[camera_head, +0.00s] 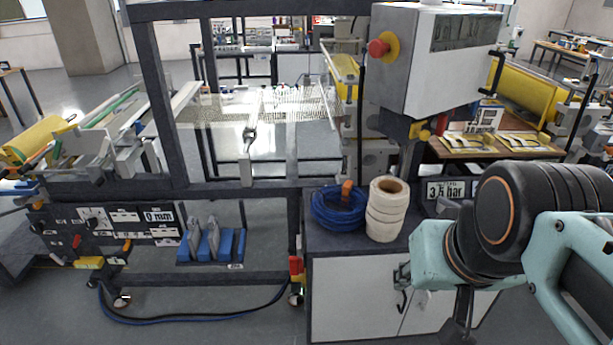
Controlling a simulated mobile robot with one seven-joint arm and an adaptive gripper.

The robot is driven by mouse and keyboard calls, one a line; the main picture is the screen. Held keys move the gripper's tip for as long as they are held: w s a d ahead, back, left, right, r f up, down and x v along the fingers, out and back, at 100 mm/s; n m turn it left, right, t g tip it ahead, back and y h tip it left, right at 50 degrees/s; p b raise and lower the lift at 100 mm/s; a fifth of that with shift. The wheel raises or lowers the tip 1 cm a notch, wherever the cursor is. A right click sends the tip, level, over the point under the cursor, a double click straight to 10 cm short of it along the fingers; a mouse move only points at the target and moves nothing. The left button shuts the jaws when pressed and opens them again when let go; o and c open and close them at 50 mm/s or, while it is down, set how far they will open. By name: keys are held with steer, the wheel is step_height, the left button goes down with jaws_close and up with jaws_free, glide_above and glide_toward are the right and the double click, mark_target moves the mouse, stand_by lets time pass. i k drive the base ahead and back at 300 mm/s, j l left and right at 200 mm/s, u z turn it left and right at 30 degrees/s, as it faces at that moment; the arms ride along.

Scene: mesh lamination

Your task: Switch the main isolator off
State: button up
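No label reading main isolator can be made out. A red mushroom-shaped knob on a yellow backing (383,46) sits on the left side of the grey control box (435,60). A smaller red and yellow fitting (296,268) is on the lower right post of the machine frame; its details are too small to tell. A black knob (93,219) is on the dark panel at the lower left. My gripper (461,322) hangs at the lower right, in front of the white cabinet and apart from all of these. Its fingers are too unclear to tell open or shut.
The white cabinet (350,297) bears a blue hose coil (338,212) and a stack of cream rolls (384,222). A dark hose (190,317) lies along the floor. Dark frame posts (160,90) stand at the left.

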mark_target(296, 263)
steer(key=j, duration=0.55)
steer(key=k+j+z, duration=0.15)
steer(key=j, duration=0.9)
steer(key=i+j, duration=0.1)
steer(key=i, duration=0.35)
steer(key=i+j+z, duration=0.1)
steer(key=i, duration=0.4)
